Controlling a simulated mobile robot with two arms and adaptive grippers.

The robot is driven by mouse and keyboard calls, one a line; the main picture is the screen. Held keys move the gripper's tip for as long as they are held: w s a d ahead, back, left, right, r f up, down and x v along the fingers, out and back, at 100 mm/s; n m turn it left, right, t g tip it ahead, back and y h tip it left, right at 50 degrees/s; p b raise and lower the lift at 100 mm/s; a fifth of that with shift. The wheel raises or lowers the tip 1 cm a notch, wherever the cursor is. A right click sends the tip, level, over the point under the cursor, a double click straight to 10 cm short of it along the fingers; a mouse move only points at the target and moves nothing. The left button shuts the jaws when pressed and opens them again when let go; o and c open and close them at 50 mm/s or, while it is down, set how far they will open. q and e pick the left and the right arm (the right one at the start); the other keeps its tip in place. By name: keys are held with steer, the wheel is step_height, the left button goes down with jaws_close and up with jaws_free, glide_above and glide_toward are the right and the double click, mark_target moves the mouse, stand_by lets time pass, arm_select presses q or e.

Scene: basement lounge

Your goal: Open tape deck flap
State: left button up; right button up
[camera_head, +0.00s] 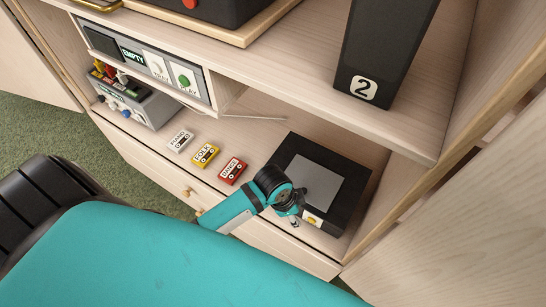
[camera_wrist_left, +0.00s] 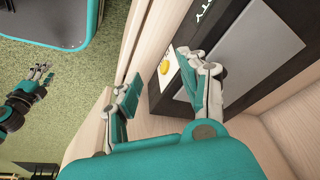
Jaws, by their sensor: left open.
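The tape deck (camera_head: 353,204) is a black box at the right end of the lower shelf. Its grey flap (camera_head: 309,185) lies flat in the top, looking closed. A yellow button (camera_head: 312,220) sits on a light patch at the deck's front; it also shows in the left wrist view (camera_wrist_left: 163,67). My left gripper (camera_head: 294,212) is at the deck's front edge, close to the button. In the left wrist view its fingers (camera_wrist_left: 163,72) are apart with nothing held, and the button appears between them. Whether they touch the deck is unclear. A dark hand, probably my right gripper (camera_wrist_left: 38,82), shows small at the left.
White, yellow (camera_head: 206,155) and red (camera_head: 232,171) cassettes lie left of the deck. A grey box with knobs (camera_head: 148,110) stands further left. The upper shelf (camera_head: 290,85) overhangs the back, holding a black speaker marked 2 (camera_head: 385,50). A wooden side wall (camera_head: 470,180) bounds the right.

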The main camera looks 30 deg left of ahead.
arm_select(q)
steer(key=s+a+f+n, duration=0.1)
steer(key=s+f+n, duration=0.1)
steer(key=f, duration=0.3)
steer(key=s+a+f+n+y, duration=0.1)
steer(key=s+a+f+n, duration=0.1)
steer(key=f, duration=0.3)
steer(key=shift+s+a+b, duration=0.3)
steer(key=shift+s+b, duration=0.1)
steer(key=shift+s, duration=0.2)
